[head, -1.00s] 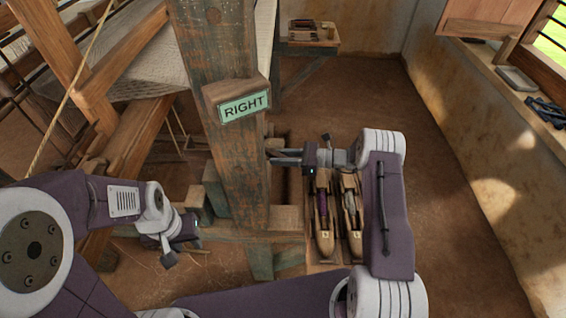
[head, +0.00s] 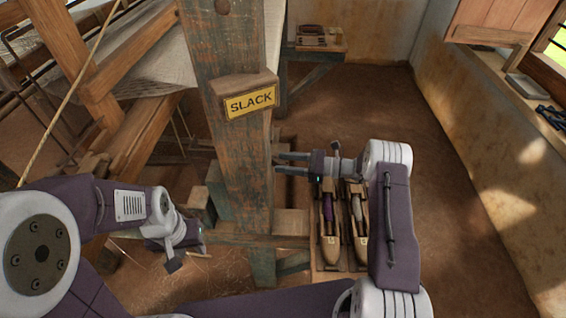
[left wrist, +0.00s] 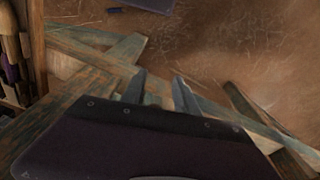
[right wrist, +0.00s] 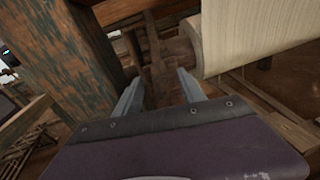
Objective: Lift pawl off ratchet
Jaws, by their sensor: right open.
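My right gripper (head: 280,162) is open beside the painted wooden post (head: 240,150), its fingers pointing left behind it. In the right wrist view, the open fingers (right wrist: 160,80) frame a dark upright bar (right wrist: 154,62) and a reddish-brown part below it. They are close to the end of a cloth-wound roller (right wrist: 255,35). I cannot tell for sure which of these parts are the pawl and the ratchet, or whether they touch. My left gripper (head: 198,250) hangs low left of the post. Its fingers show apart and empty in the left wrist view (left wrist: 160,78).
A yellow SLACK sign (head: 250,103) is on the post. Several shuttles, one with purple yarn (head: 329,212), lie in a wooden tray right of the post. A small table (head: 320,48) stands at the back. Floor on the right is free, up to the wall (head: 480,150).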

